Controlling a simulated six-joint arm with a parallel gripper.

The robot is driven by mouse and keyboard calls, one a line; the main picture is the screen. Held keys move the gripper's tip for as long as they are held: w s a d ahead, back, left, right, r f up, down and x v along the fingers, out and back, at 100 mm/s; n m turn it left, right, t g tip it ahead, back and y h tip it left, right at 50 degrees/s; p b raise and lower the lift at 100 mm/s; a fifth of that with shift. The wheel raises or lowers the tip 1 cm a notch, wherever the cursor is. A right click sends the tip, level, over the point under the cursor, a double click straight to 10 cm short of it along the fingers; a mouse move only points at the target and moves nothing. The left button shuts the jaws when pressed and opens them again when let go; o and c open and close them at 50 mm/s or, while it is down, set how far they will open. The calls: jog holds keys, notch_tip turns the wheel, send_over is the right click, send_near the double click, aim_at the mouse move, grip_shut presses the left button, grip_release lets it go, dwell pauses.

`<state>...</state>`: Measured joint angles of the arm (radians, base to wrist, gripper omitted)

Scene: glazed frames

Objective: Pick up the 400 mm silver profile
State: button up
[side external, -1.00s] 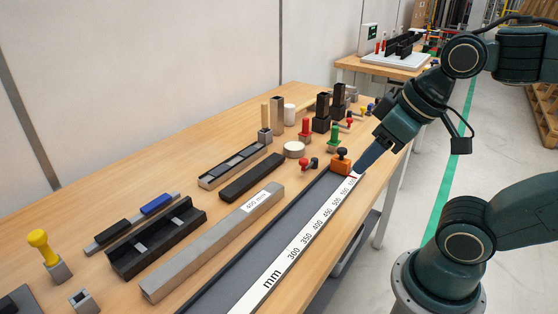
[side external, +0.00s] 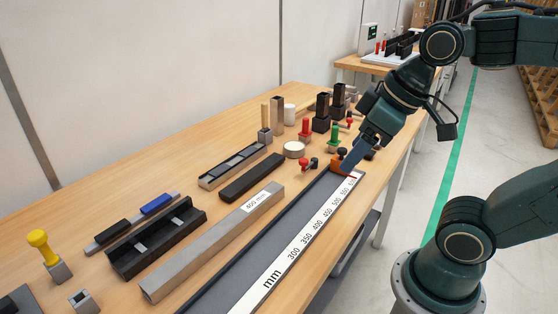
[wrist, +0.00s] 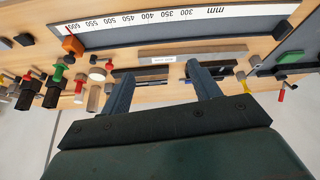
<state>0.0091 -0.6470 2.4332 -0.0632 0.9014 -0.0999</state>
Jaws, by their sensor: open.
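The silver profile (side external: 215,240) is a long grey bar with a white "400 mm" label. It lies flat on the wooden table, left of and parallel to the ruler. It also shows in the wrist view (wrist: 200,52), beyond my fingertips. My gripper (side external: 350,160) is above the far end of the ruler in the side view, near the orange block, well apart from the profile. In the wrist view my gripper (wrist: 159,70) has its two blue fingers spread wide with nothing held between them.
The ruler (side external: 300,245) on a dark rail runs along the profile's right side. The orange stop block (side external: 338,167) sits at its far end. A black bar (side external: 252,178) and a black channel (side external: 155,240) lie left of the profile. Several small knobs and posts stand at the back.

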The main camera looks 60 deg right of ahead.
jog(key=w+a+f+n+g+y, duration=0.2)
jog(key=w+a+f+n, duration=0.1)
jog(key=w+n, duration=0.5)
jog(key=w+a+f+n+g+y, duration=0.2)
jog(key=w+f+n, duration=0.3)
jog(key=w, duration=0.9)
jog(key=a+n+g, duration=0.1)
jog(key=n, duration=0.1)
jog(key=shift+w+a+n, duration=0.15)
jog(key=shift+w+n, duration=0.1)
jog(key=shift+n, duration=0.15)
send_over(223, 226)
jog(key=d, duration=0.3)
jog(key=shift+s+a+f, duration=0.1)
jog(key=shift+f, duration=1.9)
jog(key=shift+s+a+f, duration=0.1)
jog(key=shift+f, duration=1.85)
jog(key=shift+x, duration=2.55)
jog(key=shift+a, duration=0.1)
